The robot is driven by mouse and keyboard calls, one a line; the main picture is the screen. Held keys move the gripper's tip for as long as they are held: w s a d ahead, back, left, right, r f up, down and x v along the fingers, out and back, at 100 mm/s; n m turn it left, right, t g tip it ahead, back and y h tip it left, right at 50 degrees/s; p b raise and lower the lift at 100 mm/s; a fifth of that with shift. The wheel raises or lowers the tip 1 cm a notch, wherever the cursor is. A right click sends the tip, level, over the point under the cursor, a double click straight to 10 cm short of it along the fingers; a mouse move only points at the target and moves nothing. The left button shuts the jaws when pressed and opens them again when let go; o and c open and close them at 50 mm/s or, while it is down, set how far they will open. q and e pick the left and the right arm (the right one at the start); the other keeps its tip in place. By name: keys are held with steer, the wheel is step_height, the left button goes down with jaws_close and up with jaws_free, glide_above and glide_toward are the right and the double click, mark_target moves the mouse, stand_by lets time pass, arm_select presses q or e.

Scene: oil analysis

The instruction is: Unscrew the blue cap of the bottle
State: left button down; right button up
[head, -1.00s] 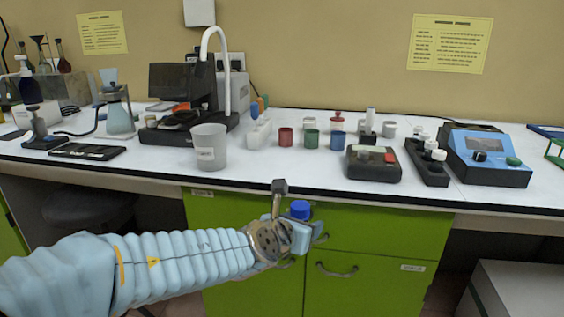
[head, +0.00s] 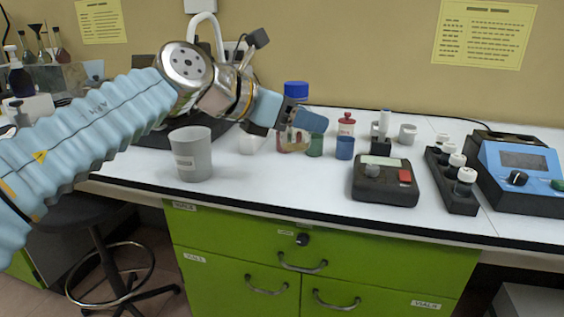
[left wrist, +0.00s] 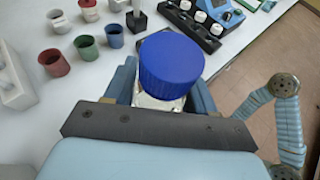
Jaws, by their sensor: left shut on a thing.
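The bottle (head: 291,138) is clear and upright, with its blue cap (head: 296,90) on top. My left gripper (head: 293,117) is shut on the bottle below the cap and holds it above the counter. In the left wrist view the ribbed blue cap (left wrist: 171,65) sits on the bottle (left wrist: 158,103) between the two blue fingers. The cap hides most of the bottle there. My right gripper does not show; only part of my right arm shows at the right of the left wrist view.
A grey beaker (head: 191,155) stands on the white counter left of the bottle. Green cup (head: 315,145), blue cup (head: 345,148) and a dark hotplate-like device (head: 385,183) are to the right. The counter's front strip between beaker and device is clear.

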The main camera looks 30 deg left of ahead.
arm_select(q)
steer(key=w+a+f, duration=0.3)
steer(key=a+f, duration=0.1)
steer(key=w+a+f+b, duration=0.1)
steer(key=w+a+f, duration=0.3)
steer(key=shift+w+a+f, duration=0.1)
steer(key=shift+w, duration=0.15)
steer(key=shift+w+a+f+b, duration=0.15)
steer(key=shift+f+b, duration=0.15)
steer(key=shift+f, duration=0.7)
steer(key=shift+w+a+f+b, duration=0.15)
steer(key=shift+f+b, duration=0.15)
steer(key=shift+f, duration=0.65)
steer(key=shift+f, duration=0.2)
steer(key=shift+c, duration=1.9)
jaws_free()
steer(key=shift+s, duration=0.1)
steer(key=shift+r, duration=0.15)
steer(key=shift+s+a+r, duration=0.1)
steer(key=shift+r, duration=0.05)
steer(key=v, duration=1.1)
steer(key=shift+s, duration=0.3)
